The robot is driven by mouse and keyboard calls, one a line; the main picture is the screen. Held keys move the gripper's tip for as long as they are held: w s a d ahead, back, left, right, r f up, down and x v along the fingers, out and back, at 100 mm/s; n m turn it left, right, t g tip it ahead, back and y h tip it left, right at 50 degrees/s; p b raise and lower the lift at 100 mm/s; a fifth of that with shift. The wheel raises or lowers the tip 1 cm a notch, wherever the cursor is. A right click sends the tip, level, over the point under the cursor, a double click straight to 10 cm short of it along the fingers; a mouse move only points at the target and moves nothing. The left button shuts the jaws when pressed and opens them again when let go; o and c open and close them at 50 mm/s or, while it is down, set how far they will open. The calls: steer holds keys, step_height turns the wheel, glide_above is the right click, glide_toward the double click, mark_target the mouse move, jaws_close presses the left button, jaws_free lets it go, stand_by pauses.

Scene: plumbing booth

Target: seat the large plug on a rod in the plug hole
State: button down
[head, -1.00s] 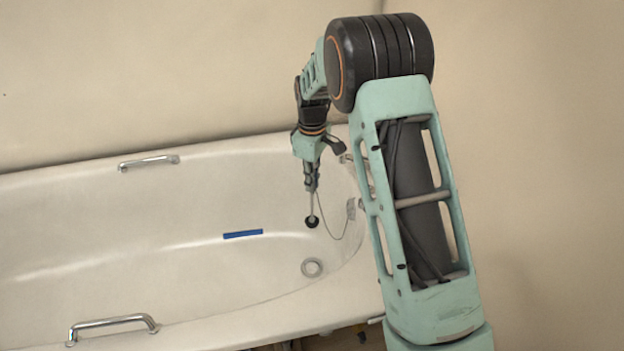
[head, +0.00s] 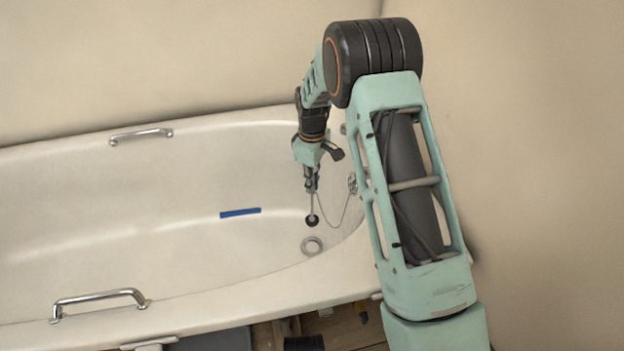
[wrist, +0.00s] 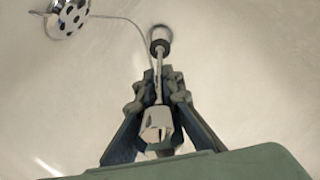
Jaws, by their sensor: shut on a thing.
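The large plug (head: 312,220) is a black disc at the lower end of a thin metal rod (head: 311,203). My gripper (head: 311,184) is shut on the rod and holds the plug hanging over the tub. The plug hole (head: 312,245) is a grey metal ring in the tub floor, just below the plug in the head view; the plug looks apart from it. In the wrist view, my gripper (wrist: 157,98) grips the rod and the plug (wrist: 160,40) shows beyond the fingertips. The plug hole lies partly hidden behind the plug there.
The bathtub (head: 130,250) has a chrome handle on the far rim (head: 141,135) and one on the near rim (head: 98,301). A blue strip (head: 240,212) lies in the tub. A chain (head: 336,222) runs to the round overflow plate (wrist: 68,17) at the end wall.

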steer(key=shift+f, duration=4.85)
steer(key=shift+d, duration=0.1)
